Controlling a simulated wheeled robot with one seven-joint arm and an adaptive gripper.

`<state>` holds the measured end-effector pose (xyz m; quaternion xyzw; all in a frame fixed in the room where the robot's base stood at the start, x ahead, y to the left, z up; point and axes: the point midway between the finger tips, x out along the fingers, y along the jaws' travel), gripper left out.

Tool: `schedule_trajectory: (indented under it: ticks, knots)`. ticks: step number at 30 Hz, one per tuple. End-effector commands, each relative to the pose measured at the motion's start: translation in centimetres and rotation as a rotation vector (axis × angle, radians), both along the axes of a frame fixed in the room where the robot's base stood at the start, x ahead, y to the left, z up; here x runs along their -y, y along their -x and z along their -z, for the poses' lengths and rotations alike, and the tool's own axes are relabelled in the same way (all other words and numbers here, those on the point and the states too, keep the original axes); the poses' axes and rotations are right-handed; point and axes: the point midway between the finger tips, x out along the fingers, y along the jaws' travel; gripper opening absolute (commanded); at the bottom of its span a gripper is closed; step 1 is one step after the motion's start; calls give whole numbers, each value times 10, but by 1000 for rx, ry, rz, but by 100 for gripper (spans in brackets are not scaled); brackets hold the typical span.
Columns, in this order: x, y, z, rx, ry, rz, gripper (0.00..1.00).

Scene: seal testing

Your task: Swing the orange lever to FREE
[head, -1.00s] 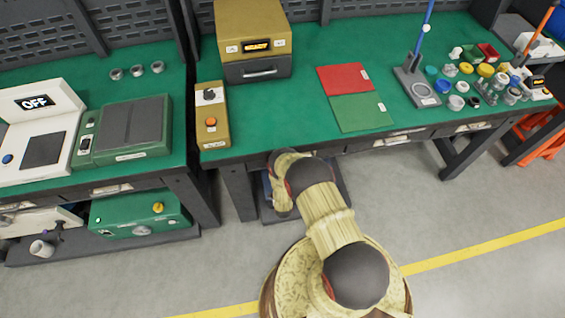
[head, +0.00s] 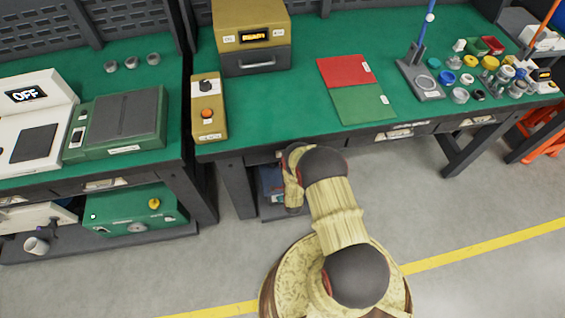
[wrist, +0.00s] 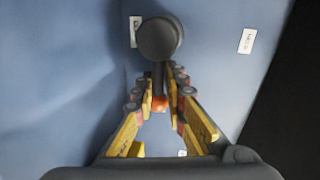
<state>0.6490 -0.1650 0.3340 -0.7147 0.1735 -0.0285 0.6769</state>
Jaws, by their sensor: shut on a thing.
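In the wrist view my gripper (wrist: 164,90) is shut on the orange lever (wrist: 161,104). Only a small orange patch of it shows between the fingertips. A dark round knob (wrist: 159,38) on a dark stem stands just beyond and above it; I cannot tell whether it belongs to the lever. In the head view my arm hides the gripper and lever. Part of a blue unit (head: 271,182) shows under the bench, left of my arm.
The green bench top (head: 290,100) is above the blue unit, with table legs (head: 238,190) close to the left of my arm. A green machine (head: 135,210) sits on the low shelf at left. The floor (head: 400,190) at right is clear.

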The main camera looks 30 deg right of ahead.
Motion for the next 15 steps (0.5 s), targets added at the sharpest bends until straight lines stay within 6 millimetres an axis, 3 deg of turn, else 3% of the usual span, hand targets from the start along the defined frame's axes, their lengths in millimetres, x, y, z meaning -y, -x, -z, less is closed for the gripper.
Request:
schedule_trajectory:
  ticks: [1, 15]
  knots:
    - [-3, 5, 7, -5, -22, -5, 0]
    - [-3, 7, 12, 11, -101, -3, 0]
